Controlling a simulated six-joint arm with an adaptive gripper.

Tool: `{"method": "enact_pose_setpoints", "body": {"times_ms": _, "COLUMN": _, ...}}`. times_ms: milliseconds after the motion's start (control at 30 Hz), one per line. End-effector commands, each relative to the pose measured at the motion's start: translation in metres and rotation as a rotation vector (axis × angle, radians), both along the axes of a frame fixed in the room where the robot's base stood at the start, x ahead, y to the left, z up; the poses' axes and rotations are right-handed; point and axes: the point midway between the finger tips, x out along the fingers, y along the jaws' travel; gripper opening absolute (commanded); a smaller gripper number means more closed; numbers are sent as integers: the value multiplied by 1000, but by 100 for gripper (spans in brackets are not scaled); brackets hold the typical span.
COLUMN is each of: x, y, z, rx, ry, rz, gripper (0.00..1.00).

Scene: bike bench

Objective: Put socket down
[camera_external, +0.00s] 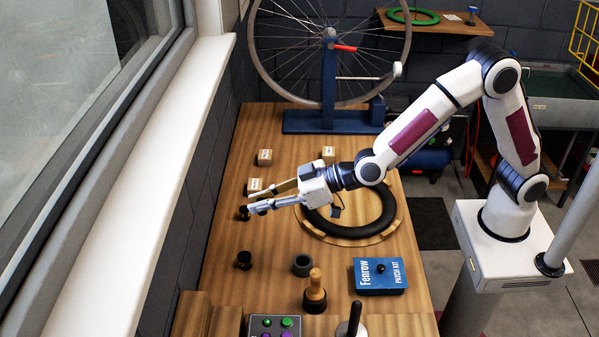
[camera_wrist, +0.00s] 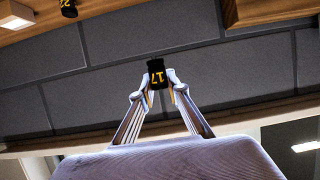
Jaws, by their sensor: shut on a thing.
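My gripper (camera_external: 247,210) reaches out level over the left part of the wooden bench (camera_external: 225,290). It is shut on a black socket with a yellow 17 on it. The socket shows between the fingertips in the wrist view (camera_wrist: 157,75) and as a small dark piece at the fingertips in the external view (camera_external: 243,213). I cannot tell whether the held socket touches the bench. A second black socket (camera_external: 244,260) stands apart on the bench, nearer the front. A black socket with yellow digits (camera_wrist: 68,8) also shows at the top of the wrist view.
Small wooden blocks (camera_external: 264,157) stand behind my gripper. A black ring (camera_external: 385,208) lies on a round wooden board beneath my arm. A dark grey cup-like piece (camera_external: 302,265), a wooden-handled tool (camera_external: 315,290) and a blue patch kit box (camera_external: 380,277) stand in front. The window ledge is left.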

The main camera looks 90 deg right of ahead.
Motion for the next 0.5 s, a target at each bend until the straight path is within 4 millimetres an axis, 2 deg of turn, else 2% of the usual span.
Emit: {"method": "enact_pose_setpoints", "body": {"times_ms": 500, "x": -2, "y": -20, "z": -14, "rx": 0, "ry": 1, "rz": -191, "gripper": 0}}
